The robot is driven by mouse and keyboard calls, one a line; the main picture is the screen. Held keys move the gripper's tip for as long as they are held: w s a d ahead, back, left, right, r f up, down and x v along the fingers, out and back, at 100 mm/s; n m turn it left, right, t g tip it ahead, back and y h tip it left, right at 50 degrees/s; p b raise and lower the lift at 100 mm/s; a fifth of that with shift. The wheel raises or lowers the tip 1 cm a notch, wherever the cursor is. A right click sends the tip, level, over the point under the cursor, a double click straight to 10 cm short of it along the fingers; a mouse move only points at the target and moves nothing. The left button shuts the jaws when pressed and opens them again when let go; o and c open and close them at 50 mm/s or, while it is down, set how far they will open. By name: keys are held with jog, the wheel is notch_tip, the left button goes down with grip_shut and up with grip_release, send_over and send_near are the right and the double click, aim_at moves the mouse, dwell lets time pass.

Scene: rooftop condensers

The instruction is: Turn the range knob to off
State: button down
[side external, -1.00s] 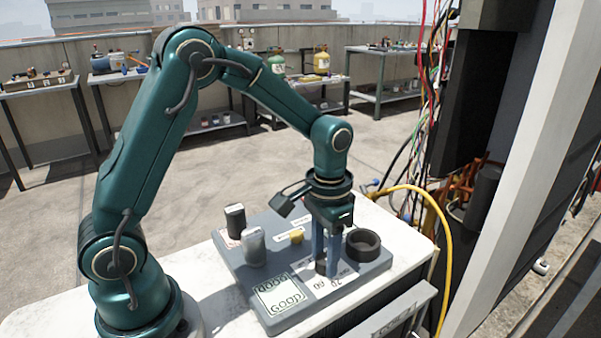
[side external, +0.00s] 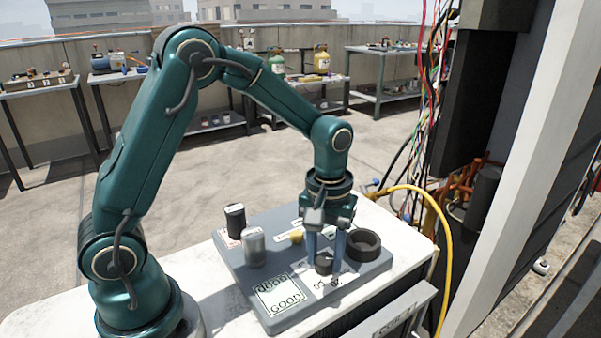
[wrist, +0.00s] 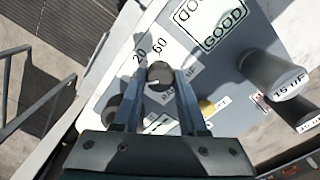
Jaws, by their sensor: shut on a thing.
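The range knob (side external: 323,264) is a small dark round knob on the grey tester panel (side external: 235,258). It also shows in the wrist view (wrist: 159,73), with a short white mark on its face toward the lower left. The numbers 20 and 60 are printed beside it. My gripper (side external: 325,261) points straight down and is shut on the knob, one finger on each side, as the wrist view (wrist: 159,79) also shows. An "off" mark cannot be made out; the fingers hide part of the panel print.
A label reading GOOD (side external: 281,297) lies on the panel. A silver cylinder (side external: 254,248), a dark cylinder (side external: 235,221) and a yellow button (side external: 296,237) are left of my gripper. A black ring-shaped cup (side external: 364,245) stands close on the right. A yellow hose (side external: 446,255) curves beyond.

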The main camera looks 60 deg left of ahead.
aim_at(325, 258)
jog(key=shift+w, duration=0.1)
dwell(0.3)
jog(key=shift+c, duration=2.2)
grip_release()
jog(key=shift+r, duration=0.1)
jog(key=shift+r, duration=2.5)
